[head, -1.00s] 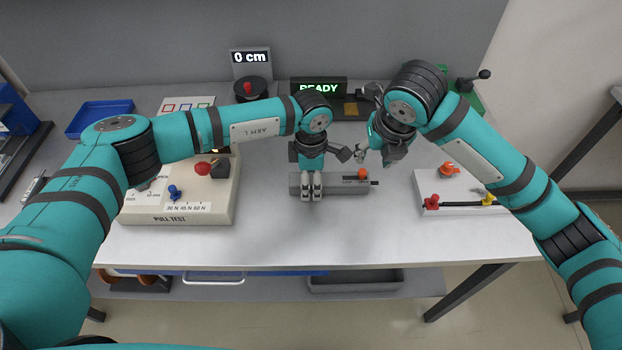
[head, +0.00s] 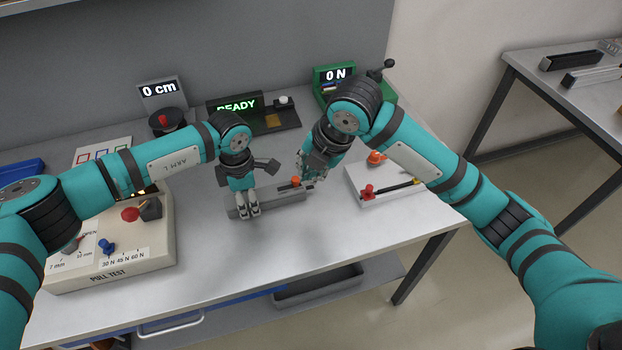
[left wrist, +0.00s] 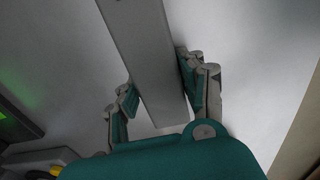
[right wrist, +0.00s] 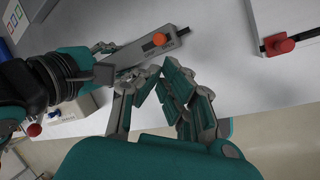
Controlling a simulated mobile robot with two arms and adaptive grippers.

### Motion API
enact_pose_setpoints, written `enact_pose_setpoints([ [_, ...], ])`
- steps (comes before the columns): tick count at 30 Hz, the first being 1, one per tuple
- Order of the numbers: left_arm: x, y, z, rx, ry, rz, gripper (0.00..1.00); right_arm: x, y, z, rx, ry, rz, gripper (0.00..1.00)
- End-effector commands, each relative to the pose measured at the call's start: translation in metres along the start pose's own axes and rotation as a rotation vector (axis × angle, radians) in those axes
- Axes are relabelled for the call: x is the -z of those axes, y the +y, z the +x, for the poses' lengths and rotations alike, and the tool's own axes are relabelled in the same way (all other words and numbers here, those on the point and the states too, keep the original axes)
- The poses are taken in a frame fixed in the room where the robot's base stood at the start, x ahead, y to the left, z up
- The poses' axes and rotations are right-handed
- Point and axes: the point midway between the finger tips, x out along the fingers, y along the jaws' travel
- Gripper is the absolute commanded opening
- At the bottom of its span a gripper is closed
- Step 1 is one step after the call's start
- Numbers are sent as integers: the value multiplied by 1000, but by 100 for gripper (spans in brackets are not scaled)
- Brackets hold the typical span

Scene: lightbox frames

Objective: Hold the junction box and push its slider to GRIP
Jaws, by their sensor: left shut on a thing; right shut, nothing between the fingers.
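The junction box is a long grey bar (head: 268,204) low over the white table in the head view. An orange slider knob (head: 296,181) sits near its right end; it also shows in the right wrist view (right wrist: 159,39), beside small labels I cannot read clearly. My left gripper (head: 247,209) is shut on the box near its left end; in the left wrist view its fingers flank the grey bar (left wrist: 150,60). My right gripper (head: 313,173) is shut and empty, close to the knob on its right. In the right wrist view its fingertips (right wrist: 156,70) meet beside the box; contact is unclear.
The pull test unit (head: 110,255) stands left. A white board (head: 385,197) with a red clamp and orange knob is at right. Behind are a READY display (head: 237,104), a 0 cm display (head: 161,90) and a green 0 N unit (head: 334,75). The table front is clear.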

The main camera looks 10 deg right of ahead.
Motion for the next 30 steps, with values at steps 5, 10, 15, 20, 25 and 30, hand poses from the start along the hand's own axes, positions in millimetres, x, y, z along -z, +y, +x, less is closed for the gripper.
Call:
enact_pose_setpoints([
  [5,0,0,0,0,-1,0,3,0,-15,3,-59,74,506,0],
  [10,0,0,0,0,-1,0,3,-3,-30,2,-92,154,991,0],
  [15,0,0,0,0,-1,0,3,-8,-45,-1,-102,243,1474,0],
  [20,0,0,0,0,-1,0,3,-14,-60,-5,-91,337,1922,0],
  [25,0,0,0,0,-1,0,3,-21,-78,-12,-57,448,2388,0],
  [30,0,0,0,0,-1,0,3,-28,-93,-20,-3,560,2786,0],
])
